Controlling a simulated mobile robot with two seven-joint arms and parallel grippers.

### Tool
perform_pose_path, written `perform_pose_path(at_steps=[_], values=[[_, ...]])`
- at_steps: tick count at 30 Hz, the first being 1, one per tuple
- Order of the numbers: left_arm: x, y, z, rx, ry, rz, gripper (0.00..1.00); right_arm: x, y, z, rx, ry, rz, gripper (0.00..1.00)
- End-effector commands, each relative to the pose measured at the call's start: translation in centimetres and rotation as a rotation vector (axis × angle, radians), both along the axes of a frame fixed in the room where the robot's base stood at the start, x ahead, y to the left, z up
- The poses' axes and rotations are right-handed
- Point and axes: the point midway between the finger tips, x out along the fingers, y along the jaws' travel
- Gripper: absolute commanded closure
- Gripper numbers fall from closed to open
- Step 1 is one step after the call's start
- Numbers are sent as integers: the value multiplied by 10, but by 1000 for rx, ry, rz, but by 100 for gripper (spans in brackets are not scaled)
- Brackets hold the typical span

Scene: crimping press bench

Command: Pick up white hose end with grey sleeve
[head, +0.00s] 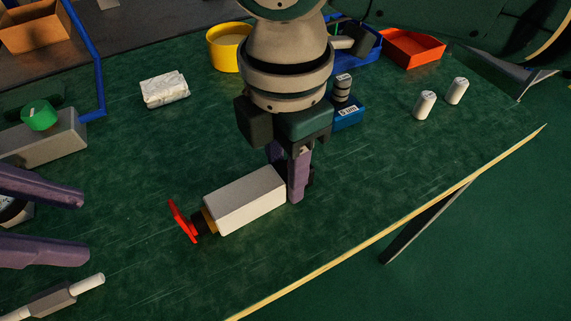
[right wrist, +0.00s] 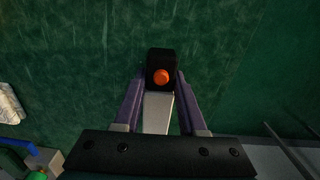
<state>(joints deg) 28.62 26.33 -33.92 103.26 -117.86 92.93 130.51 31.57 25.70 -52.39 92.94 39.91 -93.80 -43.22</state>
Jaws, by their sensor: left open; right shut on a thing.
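The white hose end (head: 88,284) with its grey sleeve (head: 52,299) lies at the bottom left of the head view, apart from both grippers. My left gripper (head: 86,226) is open and empty, its two purple fingers reaching in from the left edge, above the hose end in the picture. My right gripper (head: 298,185) is shut on a white box-shaped tool (head: 245,200) with a red lever (head: 184,220) at its left end. In the right wrist view, the tool's black end with an orange button (right wrist: 161,76) sits between the fingertips.
A grey block with a green knob (head: 39,115) and a blue frame stand at left. A crumpled white packet (head: 164,90), yellow bowl (head: 228,50), blue box (head: 348,113) and red tray (head: 412,48) lie behind. A pale edge (head: 400,221) bounds the bench.

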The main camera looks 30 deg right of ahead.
Motion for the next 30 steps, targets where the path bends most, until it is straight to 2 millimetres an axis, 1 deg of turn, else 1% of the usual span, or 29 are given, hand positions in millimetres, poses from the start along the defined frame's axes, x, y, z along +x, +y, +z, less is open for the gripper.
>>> perform_pose_path(at_steps=[1, 3, 12, 13, 15, 16, 24, 27, 29, 30], values=[[0, 0, 0, 0, 0, 0, 50, 0, 0, 0, 0, 0, 0, 94], [0, 0, 0, 0, 0, 0, 50, 0, 0, 0, 0, 0, 0, 100], [0, 0, 0, 0, 0, 0, 50, 0, 0, 0, 0, 0, 0, 100], [0, 0, 0, 0, 0, 0, 48, 0, 0, 0, 0, 0, 0, 100], [0, 0, 0, 0, 0, 0, 40, 0, 0, 0, 0, 0, 0, 100], [0, 0, 0, 0, 0, 0, 39, 0, 0, 0, 0, 0, 0, 100], [0, 0, 0, 1, -5, -9, 39, 0, 0, 0, 0, 0, 0, 100], [1, 0, 2, 9, -40, -74, 39, 0, 0, 0, 0, 0, 0, 100], [1, 0, 2, 18, -80, -156, 39, 0, 0, 0, 0, 0, 0, 100], [1, 1, 4, 26, -117, -229, 39, 0, 0, 0, 0, 0, 0, 100]])
